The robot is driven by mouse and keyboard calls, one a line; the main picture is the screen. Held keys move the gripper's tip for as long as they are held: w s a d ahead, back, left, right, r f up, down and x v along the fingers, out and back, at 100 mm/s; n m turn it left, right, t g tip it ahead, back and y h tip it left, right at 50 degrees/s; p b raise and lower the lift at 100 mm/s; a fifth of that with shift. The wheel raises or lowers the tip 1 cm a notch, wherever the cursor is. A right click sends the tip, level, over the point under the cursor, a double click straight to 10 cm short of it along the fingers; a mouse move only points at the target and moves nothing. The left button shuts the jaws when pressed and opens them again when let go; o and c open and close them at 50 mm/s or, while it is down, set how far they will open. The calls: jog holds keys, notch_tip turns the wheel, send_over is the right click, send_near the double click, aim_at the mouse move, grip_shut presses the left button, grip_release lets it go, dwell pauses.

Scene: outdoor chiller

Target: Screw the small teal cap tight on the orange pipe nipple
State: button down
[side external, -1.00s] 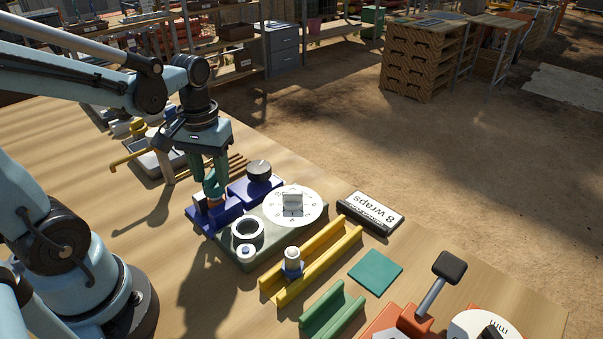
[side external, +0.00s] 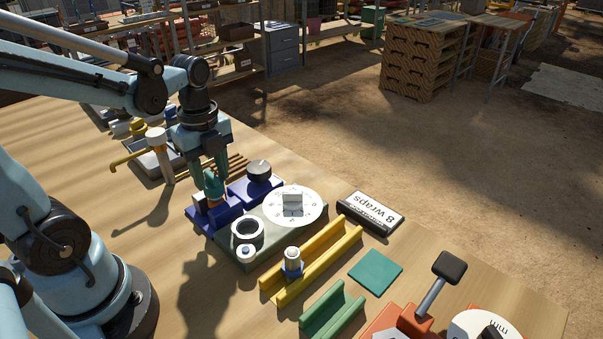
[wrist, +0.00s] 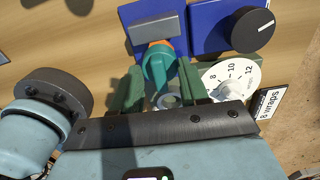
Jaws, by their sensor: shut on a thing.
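The small teal cap (side external: 214,183) sits over the orange pipe nipple (side external: 212,201), which stands upright in a blue holder (side external: 203,215). In the wrist view the teal cap (wrist: 156,66) lies between my green fingers, with a little orange of the nipple (wrist: 167,45) showing behind it. My gripper (side external: 211,175) points down from above and is shut on the teal cap. The threads are hidden, so I cannot tell how far down the cap sits.
A grey-green base with a white numbered dial (side external: 307,210) and a white ring (side external: 247,231) stands close beside. A black knob (side external: 259,170) on a blue block is just right of my gripper. Yellow rails (side external: 325,260) and a teal square (side external: 376,270) lie nearer.

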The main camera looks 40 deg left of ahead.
jog(key=m, duration=0.4)
jog(key=shift+f, duration=0.1)
jog(key=m, duration=0.4)
jog(key=shift+c, duration=2.4)
grip_release()
jog(key=shift+o, duration=0.3)
